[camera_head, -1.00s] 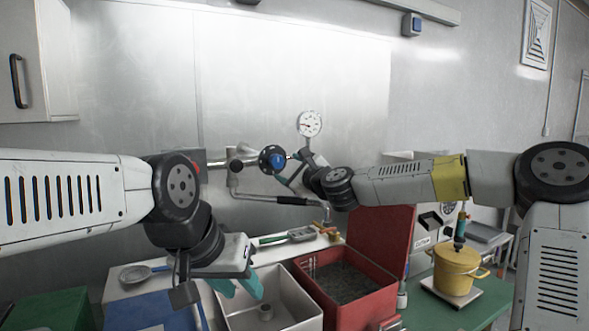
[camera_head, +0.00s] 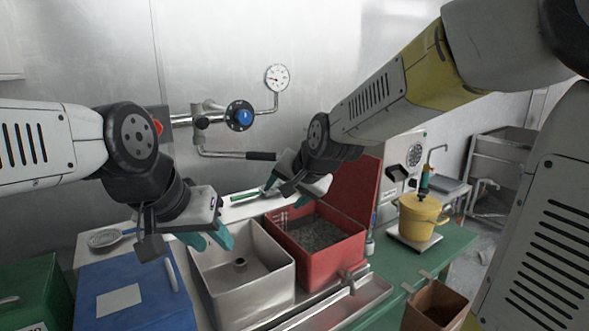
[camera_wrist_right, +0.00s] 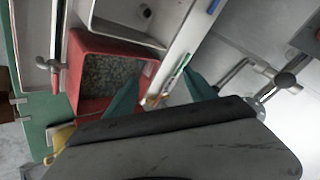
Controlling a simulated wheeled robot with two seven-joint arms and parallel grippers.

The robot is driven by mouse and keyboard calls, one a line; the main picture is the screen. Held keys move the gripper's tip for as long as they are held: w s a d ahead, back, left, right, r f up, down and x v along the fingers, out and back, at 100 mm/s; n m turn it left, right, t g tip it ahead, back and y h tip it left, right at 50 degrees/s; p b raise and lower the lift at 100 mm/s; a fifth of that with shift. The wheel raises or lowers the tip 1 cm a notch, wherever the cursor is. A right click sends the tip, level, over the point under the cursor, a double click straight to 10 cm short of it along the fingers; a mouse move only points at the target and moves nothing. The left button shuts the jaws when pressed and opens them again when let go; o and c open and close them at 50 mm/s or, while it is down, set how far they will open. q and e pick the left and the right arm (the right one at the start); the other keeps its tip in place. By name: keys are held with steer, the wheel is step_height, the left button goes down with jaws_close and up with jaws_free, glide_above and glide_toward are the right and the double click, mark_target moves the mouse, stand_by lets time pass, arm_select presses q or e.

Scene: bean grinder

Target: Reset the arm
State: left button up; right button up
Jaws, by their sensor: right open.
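My right gripper (camera_head: 300,197) is in the middle of the head view, above the back edge of the red box. In the right wrist view its two teal fingers (camera_wrist_right: 163,88) are spread apart with nothing held between them. My left gripper (camera_head: 207,240) hangs over the left edge of the grey metal bin, with its teal fingers pointing down. Its fingers look apart and hold nothing that I can see.
The grey bin (camera_head: 286,272) stands beside the open red box (camera_head: 340,258) of dark granules. A blue box (camera_head: 95,302) is left. A yellow pot (camera_head: 420,220) stands right. A valve (camera_head: 239,116), pipe handle and gauge (camera_head: 277,78) are on the back wall.

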steer(key=s+d+n+g+h, duration=0.1)
steer(key=s+d+n, duration=0.3)
steer(key=s+d, duration=1.2)
steer(key=s+h, duration=0.1)
steer(key=s, duration=0.2)
steer(key=shift+s+d+r+g, duration=0.15)
steer(key=shift+d+r+g, duration=0.05)
steer(key=shift+g, duration=0.2)
